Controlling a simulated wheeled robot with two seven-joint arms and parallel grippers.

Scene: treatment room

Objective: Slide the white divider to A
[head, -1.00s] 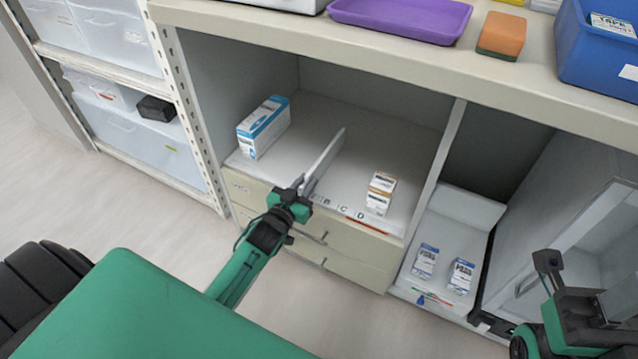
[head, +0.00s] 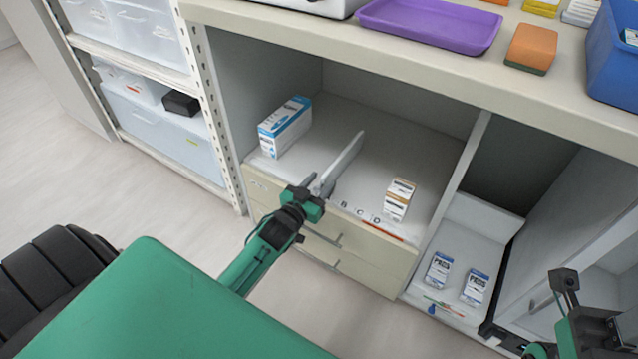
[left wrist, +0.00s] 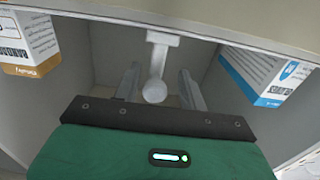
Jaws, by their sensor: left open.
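The white divider (head: 346,158) stands upright on the shelf floor, running front to back, between the blue-and-white box and the small orange-and-white boxes. My left gripper (head: 316,190) is open at the divider's front end. In the left wrist view, its two fingers (left wrist: 160,88) stand on either side of a round white end (left wrist: 155,91) of the divider; I cannot tell whether they touch it. Letters B, C and D (head: 376,219) show on the front strip, right of the gripper. Letter A is not visible, and the gripper covers that stretch. My right gripper (head: 566,288) is at the lower right, its jaws unclear.
The blue-and-white box (head: 285,127) stands left of the divider. Small orange-and-white boxes (head: 398,199) stand right of it near the front edge. The countertop (head: 400,73) overhangs the shelf. Drawers (head: 345,255) lie below. Bare shelf floor lies either side of the divider.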

